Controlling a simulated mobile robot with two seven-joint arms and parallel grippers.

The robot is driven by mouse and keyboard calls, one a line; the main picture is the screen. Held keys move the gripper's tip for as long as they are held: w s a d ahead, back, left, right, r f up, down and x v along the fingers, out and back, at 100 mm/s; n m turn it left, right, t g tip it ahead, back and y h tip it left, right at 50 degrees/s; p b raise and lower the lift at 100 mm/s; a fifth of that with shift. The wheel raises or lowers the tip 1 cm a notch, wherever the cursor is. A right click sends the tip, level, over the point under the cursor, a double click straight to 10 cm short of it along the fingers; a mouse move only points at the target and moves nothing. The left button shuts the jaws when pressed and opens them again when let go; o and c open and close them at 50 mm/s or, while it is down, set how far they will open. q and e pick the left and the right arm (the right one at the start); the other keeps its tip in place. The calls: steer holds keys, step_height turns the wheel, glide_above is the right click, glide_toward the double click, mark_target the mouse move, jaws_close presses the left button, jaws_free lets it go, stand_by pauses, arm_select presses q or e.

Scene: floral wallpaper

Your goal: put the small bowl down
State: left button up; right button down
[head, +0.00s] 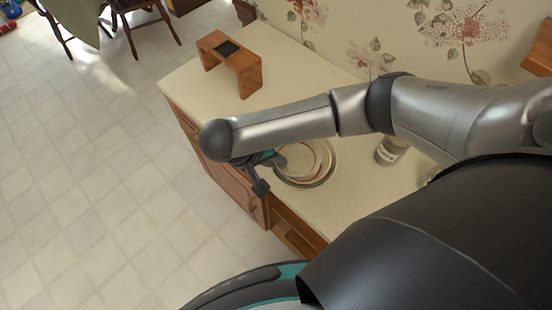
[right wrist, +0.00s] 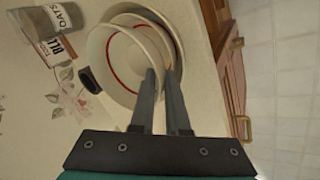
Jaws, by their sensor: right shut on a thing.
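The small bowl (right wrist: 115,48) is white with a red line inside. In the right wrist view its rim is at my right gripper (right wrist: 160,72), whose fingers are shut on it. A wider round dish (right wrist: 177,45) shows behind and around it; whether the two touch is unclear. In the head view my right gripper (head: 276,161) is at the left side of the small bowl (head: 306,158), over the counter, with the wider dish (head: 322,182) around it. My forearm hides part of both. My left gripper is not in view.
The counter (head: 195,90) has free room left of the dishes. A wooden stand (head: 248,72) is farther back. A labelled jar (head: 391,150) stands to the right near the wallpapered wall. A small dark object (right wrist: 91,80) is beside the bowl. Drawers (head: 290,235) face the tiled floor.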

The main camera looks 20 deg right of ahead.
steer(key=shift+f, duration=0.1)
steer(key=shift+f, duration=0.5)
steer(key=c, duration=0.9)
jaws_free()
steer(key=shift+r, duration=0.55)
steer(key=p+v, duration=0.4)
steer(key=v, duration=0.8)
steer(key=shift+p, duration=0.35)
